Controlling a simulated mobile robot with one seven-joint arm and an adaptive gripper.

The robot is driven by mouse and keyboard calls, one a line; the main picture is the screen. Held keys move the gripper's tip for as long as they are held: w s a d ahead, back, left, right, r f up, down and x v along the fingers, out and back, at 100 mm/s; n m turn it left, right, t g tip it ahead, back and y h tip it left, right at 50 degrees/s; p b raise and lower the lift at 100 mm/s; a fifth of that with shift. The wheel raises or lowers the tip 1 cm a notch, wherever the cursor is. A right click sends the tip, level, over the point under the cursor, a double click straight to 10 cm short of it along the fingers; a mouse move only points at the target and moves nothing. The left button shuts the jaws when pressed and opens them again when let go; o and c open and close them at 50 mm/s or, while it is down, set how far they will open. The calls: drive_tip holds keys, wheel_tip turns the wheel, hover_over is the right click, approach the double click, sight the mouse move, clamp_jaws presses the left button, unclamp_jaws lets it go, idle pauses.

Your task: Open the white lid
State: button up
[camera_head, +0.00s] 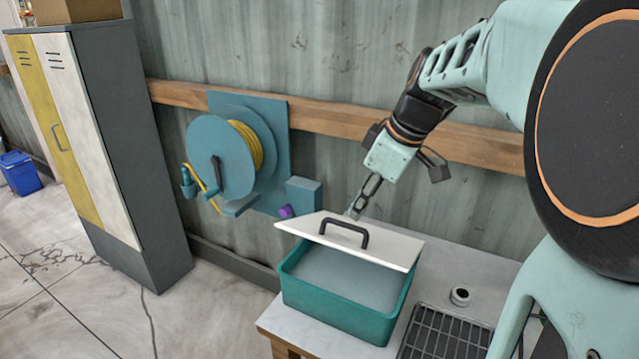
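The white lid (310,228) with a black arched handle (344,232) is over a teal box (335,312). The lid's near edge is raised clear of the box rim, and the grey inside shows through the gap. My gripper (354,211) reaches down from the upper right to the lid's far edge, behind the handle. Its fingertips are partly hidden by the lid, so I cannot tell whether they touch or grip it. The fingers look close together from this side.
The box stands on a light worktop (470,275) with a dark grate (445,335) and a small metal cup (460,296) on its right. A blue hose reel (215,150) hangs on the wall behind. A locker (100,150) stands at left.

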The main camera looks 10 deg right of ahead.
sight(348, 225)
drive_tip(key=x, duration=0.6)
drive_tip(key=shift+f, duration=0.1)
drive_tip(key=shift+c, duration=0.4)
clamp_jaws()
